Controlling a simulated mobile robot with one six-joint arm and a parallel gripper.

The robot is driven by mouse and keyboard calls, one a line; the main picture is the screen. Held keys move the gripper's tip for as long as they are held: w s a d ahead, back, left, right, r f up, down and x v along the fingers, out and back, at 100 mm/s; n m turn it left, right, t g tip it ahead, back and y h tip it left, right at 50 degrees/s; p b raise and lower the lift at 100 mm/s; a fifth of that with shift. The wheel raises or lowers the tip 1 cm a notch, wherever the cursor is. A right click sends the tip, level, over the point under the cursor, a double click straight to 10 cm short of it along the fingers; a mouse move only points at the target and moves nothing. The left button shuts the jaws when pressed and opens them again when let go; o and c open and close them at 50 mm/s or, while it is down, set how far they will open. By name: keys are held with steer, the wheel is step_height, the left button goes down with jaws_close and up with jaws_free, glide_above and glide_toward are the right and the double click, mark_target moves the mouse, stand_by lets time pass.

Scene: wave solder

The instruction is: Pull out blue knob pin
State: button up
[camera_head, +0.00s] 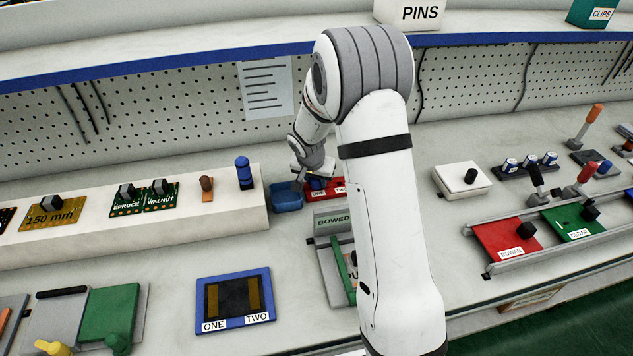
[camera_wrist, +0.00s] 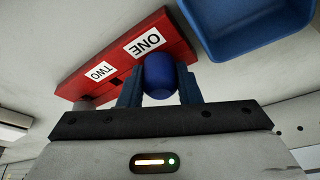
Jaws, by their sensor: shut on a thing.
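A blue knob pin (camera_wrist: 159,76) shows in the wrist view between the two dark blue fingers of my gripper (camera_wrist: 159,88), which is shut on it. The knob is at the end of a red block (camera_wrist: 112,82) with white labels ONE and TWO, beside ONE. Whether the pin's shank is still in the block is hidden by the knob and fingers. In the head view the red block (camera_head: 339,187) is partly behind my arm, and my gripper (camera_head: 303,182) is at its left end; the knob cannot be made out there.
A blue bin (camera_head: 287,197) stands just left of the red block, close to my gripper. A white raised shelf (camera_head: 235,219) with several parts lies further left. A BOWED tray (camera_head: 333,222) is in front of the block. The bench between the shelf and the blue ONE/TWO fixture (camera_head: 234,322) is clear.

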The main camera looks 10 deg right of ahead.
jaws_close()
steer(key=shift+r+p, duration=0.45)
steer(key=shift+r, duration=0.7)
stand_by(0.4)
steer(key=shift+r+p, duration=1.05)
steer(key=shift+r, duration=1.25)
